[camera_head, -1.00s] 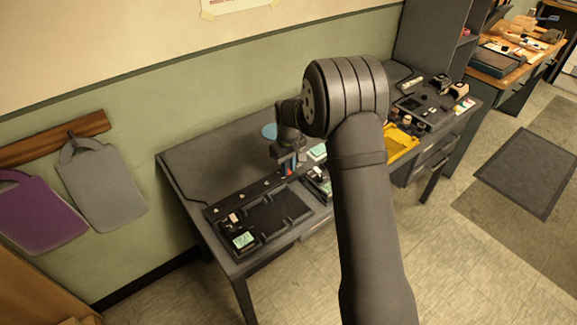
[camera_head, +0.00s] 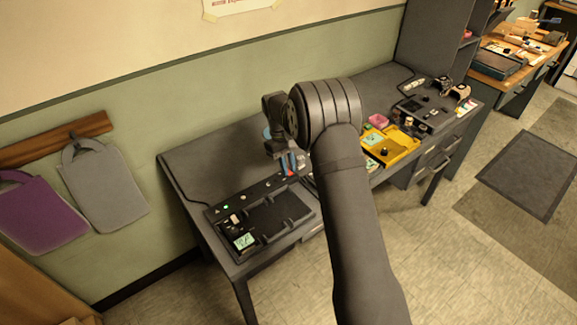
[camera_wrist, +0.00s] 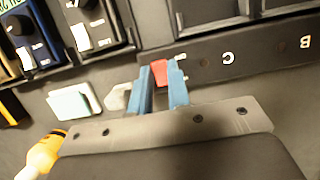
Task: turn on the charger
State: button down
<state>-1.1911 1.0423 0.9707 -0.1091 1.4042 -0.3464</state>
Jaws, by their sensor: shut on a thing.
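The charger (camera_head: 268,217) is a long dark unit on the left part of the desk, with bays along it and a small lit green screen (camera_head: 244,240) at its front left. A green light (camera_head: 226,207) glows at the left end of its rear strip. In the wrist view the strip carries the letters C and B. My gripper (camera_wrist: 160,88) has blue fingers and is shut on a small red switch (camera_wrist: 160,72) at the end of that strip. In the head view my gripper (camera_head: 293,163) is at the charger's right rear end. The switch's base is partly hidden by the fingers.
A yellow tray (camera_head: 405,148) stands further right on the desk. In the wrist view a pale block (camera_wrist: 73,102) and an orange-and-white object (camera_wrist: 42,155) lie close to my gripper. Dark devices with knobs (camera_wrist: 95,25) stand beyond them. The desk's rear left is clear.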

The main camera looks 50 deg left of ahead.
jog(key=c, duration=1.4)
grip_release()
jog(key=shift+o, duration=0.2)
jog(key=shift+r, duration=0.1)
jog(key=v, duration=1.7)
jog(key=x, duration=1.7)
